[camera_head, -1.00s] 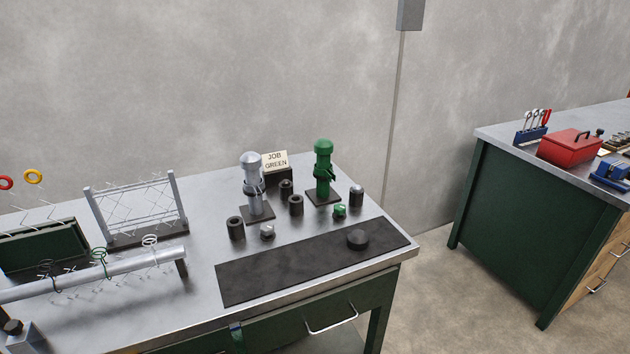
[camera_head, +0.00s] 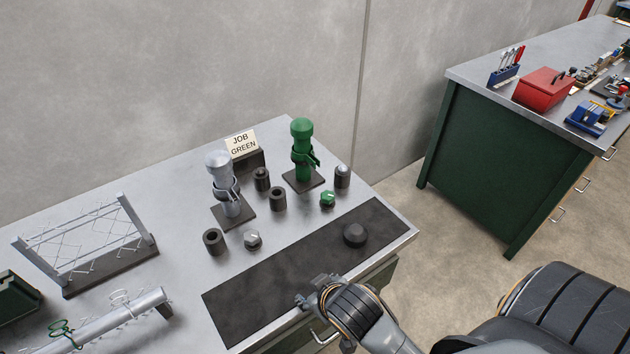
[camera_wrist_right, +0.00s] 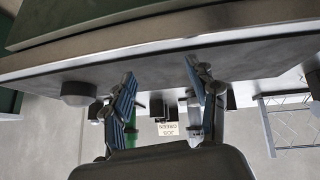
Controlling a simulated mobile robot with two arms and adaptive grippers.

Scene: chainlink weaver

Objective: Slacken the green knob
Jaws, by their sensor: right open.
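The small green knob (camera_head: 327,199) stands on the metal workbench in the head view, in front of the green post (camera_head: 303,150) and its dark base plate. A similar grey knob (camera_head: 253,239) stands further left, in front of the grey post (camera_head: 221,180). My right gripper (camera_head: 315,291) is at the bench's front edge, over the near edge of the dark mat, apart from the green knob. In the right wrist view, the two fingers (camera_wrist_right: 161,88) are spread with nothing between them. I cannot make out the green knob there. My left gripper is out of view.
A dark round puck (camera_head: 355,234) lies on the mat (camera_head: 260,290). Several dark cylinders (camera_head: 278,199) stand around the posts. A "JOB GREEN" sign (camera_head: 241,143) stands behind. A wire-mesh frame (camera_head: 85,245) is at left. Most of the mat is clear.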

